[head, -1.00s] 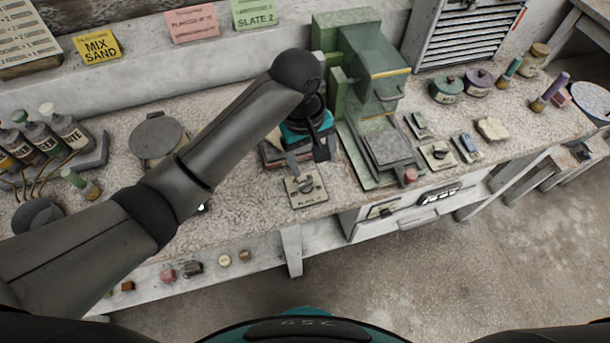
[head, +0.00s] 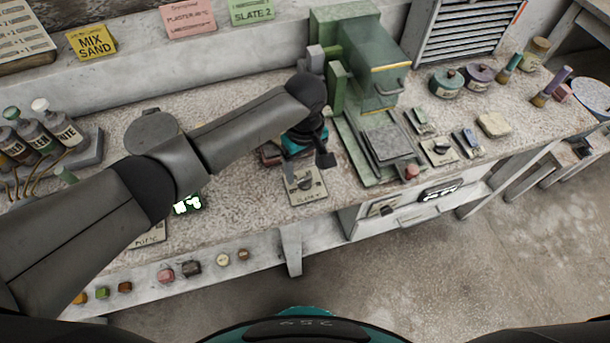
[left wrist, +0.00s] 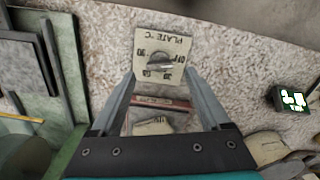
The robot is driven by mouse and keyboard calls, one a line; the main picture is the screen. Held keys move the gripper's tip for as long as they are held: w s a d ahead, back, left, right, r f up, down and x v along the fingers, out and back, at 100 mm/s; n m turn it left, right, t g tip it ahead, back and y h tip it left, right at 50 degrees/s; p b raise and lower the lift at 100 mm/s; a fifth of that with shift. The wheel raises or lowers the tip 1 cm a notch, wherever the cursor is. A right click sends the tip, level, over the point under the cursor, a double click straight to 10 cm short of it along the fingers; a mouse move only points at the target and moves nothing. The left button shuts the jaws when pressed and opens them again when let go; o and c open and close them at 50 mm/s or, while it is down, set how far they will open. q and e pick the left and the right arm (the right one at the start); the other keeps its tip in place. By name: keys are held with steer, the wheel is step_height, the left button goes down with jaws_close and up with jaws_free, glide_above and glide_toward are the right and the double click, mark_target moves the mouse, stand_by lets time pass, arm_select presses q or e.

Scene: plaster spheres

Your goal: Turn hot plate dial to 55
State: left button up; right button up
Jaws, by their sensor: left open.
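The hot plate dial is a dark knob on a pale square plate (head: 306,188) lying near the bench's front edge. In the left wrist view the plate (left wrist: 147,42) reads PLATE °C, upside down, with OFF and several numbers around the grey knob (left wrist: 160,63). I cannot tell exactly which mark the knob points to. My left gripper (head: 307,163) is open and empty, just behind and above the dial. In the left wrist view its fingers (left wrist: 160,77) spread to either side of the knob, and contact is not evident. My right gripper is out of view.
A green press (head: 375,60) stands right of the dial, with another dial plate (head: 439,151) beside it. A lit green display (head: 187,204) lies to the left, near a round grey plate (head: 150,131). Bottles (head: 40,135) stand far left. Bare bench lies between display and dial.

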mark_target(305, 179)
arm_select(q)
steer(key=shift+f+b, duration=0.3)
steer(key=shift+f, duration=1.55)
jaws_close()
